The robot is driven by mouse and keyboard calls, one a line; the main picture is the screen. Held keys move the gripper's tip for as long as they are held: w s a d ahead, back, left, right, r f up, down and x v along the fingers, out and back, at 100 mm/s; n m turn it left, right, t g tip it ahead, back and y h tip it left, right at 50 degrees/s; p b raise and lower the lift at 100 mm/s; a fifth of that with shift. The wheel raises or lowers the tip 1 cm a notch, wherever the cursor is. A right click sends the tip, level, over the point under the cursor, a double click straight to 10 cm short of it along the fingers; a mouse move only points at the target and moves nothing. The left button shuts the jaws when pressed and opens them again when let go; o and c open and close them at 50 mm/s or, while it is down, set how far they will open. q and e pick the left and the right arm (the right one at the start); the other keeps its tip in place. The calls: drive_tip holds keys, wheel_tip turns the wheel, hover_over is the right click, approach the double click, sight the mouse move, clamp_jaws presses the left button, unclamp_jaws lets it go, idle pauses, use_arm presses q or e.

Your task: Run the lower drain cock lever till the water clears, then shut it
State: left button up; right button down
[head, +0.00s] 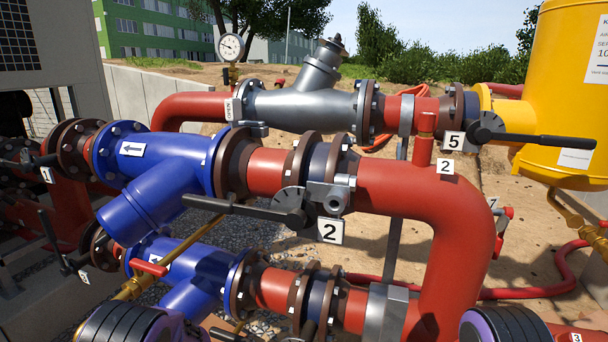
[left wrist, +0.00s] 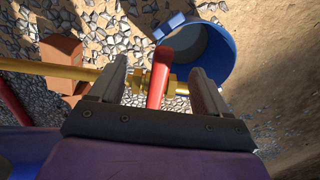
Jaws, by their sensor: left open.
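The lower drain cock is a brass valve (head: 133,288) with a red lever (head: 150,267), in front of the lower blue strainer (head: 195,268). In the left wrist view the red lever (left wrist: 158,78) lies crosswise to the brass pipe (left wrist: 60,70). My left gripper (left wrist: 158,85) is open, with one finger on each side of the lever and a visible gap to both. Whether the fingertips reach down to the lever's depth is unclear. No water shows in either view. My right gripper is out of view.
The upper blue strainer (head: 160,165) and a black lever (head: 245,208) tagged 2 stand above the cock. A terracotta block (left wrist: 62,62) and gravel show at left. A yellow tank (head: 560,90) stands right.

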use_arm(q)
wheel_tip(320, 180, up, 7)
drive_tip(key=p, duration=0.6)
drive_tip(key=shift+r, duration=0.1)
wheel_tip(320, 180, up, 7)
drive_tip(key=shift+r+p, duration=0.15)
drive_tip(key=shift+p, duration=0.2)
